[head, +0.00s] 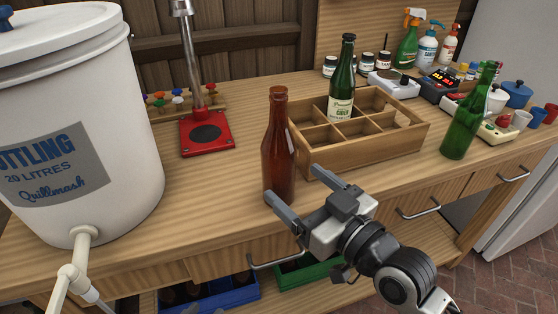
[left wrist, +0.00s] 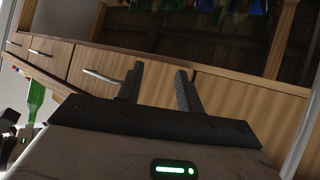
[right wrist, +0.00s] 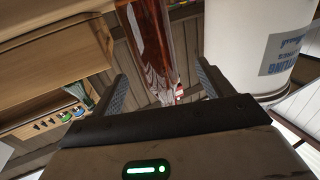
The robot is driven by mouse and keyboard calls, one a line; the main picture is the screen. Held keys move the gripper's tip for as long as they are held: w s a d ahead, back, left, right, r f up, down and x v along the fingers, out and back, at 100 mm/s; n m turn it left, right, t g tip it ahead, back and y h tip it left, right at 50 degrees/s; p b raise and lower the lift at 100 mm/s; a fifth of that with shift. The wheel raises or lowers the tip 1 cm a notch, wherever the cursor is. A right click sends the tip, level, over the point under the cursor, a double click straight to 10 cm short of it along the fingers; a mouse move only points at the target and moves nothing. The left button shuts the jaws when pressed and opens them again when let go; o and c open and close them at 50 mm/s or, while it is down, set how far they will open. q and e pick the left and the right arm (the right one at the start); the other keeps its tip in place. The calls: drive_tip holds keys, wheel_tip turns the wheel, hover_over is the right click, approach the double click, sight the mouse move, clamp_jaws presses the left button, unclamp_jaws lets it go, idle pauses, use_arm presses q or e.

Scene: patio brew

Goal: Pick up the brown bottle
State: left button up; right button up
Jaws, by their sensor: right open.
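The brown bottle (head: 279,150) stands upright on the wooden bench, left of the wooden crate. My right gripper (head: 293,184) is open in front of it, its fingers pointing at the lower part of the bottle. In the right wrist view, the brown bottle (right wrist: 152,45) shows between and beyond the two spread fingers (right wrist: 162,84); I cannot tell whether they touch it. My left gripper (left wrist: 156,82) shows in the left wrist view, its fingers apart with nothing between them, facing the drawer fronts.
The wooden crate (head: 397,148) holds a green labelled bottle (head: 341,85). Another green bottle (head: 462,130) stands right of it. A white bucket (head: 130,150) with a tap stands at the left. A red-based capper (head: 207,146) stands behind. Bare bench lies left of the brown bottle.

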sight(287, 176)
drive_tip(key=x, duration=0.3)
drive_tip(key=shift+w+a, duration=0.1)
drive_tip(key=shift+w, duration=0.05)
drive_tip(key=shift+d+r+p+x, duration=0.1)
drive_tip(key=shift+p+x, duration=0.05)
drive_tip(key=shift+x, duration=1.2)
drive_tip(key=shift+d+r+p+x, duration=0.1)
drive_tip(key=shift+p+x, duration=0.05)
drive_tip(key=shift+x, duration=1.2)
drive_tip(key=shift+w, duration=0.1)
drive_tip(key=c, duration=1.2)
drive_tip(key=shift+r, duration=0.15)
